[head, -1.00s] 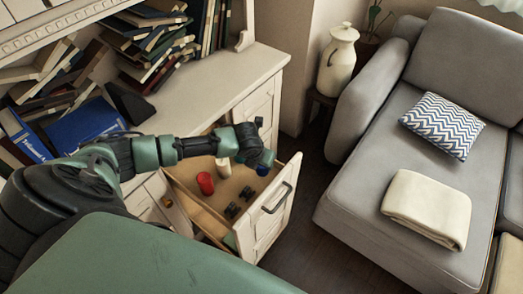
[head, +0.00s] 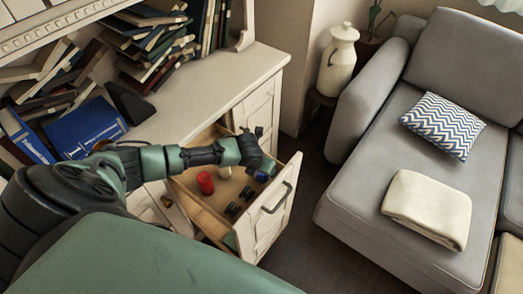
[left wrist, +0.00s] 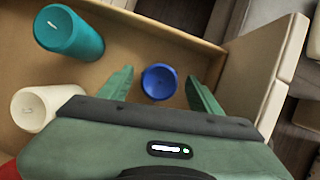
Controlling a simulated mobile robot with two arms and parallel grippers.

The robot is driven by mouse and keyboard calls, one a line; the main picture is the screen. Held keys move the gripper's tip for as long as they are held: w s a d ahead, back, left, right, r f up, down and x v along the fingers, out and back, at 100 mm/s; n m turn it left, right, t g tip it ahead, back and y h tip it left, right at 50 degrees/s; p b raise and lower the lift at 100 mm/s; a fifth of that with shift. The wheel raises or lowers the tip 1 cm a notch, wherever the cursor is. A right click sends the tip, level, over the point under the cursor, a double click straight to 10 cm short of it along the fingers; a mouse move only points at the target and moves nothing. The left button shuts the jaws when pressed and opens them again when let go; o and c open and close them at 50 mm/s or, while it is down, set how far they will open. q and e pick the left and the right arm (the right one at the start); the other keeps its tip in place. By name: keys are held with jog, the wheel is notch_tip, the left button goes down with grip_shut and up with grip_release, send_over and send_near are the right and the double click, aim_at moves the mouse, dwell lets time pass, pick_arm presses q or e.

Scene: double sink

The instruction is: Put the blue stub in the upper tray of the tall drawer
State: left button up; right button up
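The blue stub (left wrist: 160,82) is a short blue cylinder, seen from above in the left wrist view, between the fingers of my left gripper (left wrist: 158,78). The fingers are spread, with a gap on both sides of the stub. In the head view the stub (head: 262,177) shows just under the left gripper (head: 264,167), near the front of the pulled-out drawer (head: 270,208). I cannot tell a separate upper tray inside the drawer. My right gripper is not in view.
The drawer also holds a red cylinder (head: 205,183), a white cylinder (left wrist: 45,108), a teal cylinder (left wrist: 68,34) and small dark objects (head: 232,211). The cabinet top (head: 215,70) has clear room. A grey sofa (head: 390,200) stands to the right.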

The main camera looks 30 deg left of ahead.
pick_arm(q)
jog(key=v, duration=1.2)
jog(key=shift+p, duration=0.45)
